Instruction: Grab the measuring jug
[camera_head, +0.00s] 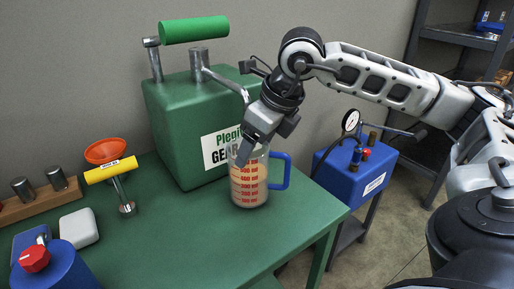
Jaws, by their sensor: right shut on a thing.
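The measuring jug (249,186) stands on the green table, close to its right edge. It is clear, with red markings, a pale tan content and a blue handle (281,171) on its right side. My right gripper (245,152) comes down from above and is shut on the jug at its upper rim. The gripper's wrist hides part of the rim, and the far finger cannot be made out. My left gripper is not in view.
A green machine (185,130) with a green handle stands just behind the jug. An orange funnel (104,151), a yellow-handled tool (112,170), a white box (79,229) and a blue container (66,265) are at left. A blue gauge unit (355,178) stands right, off the table.

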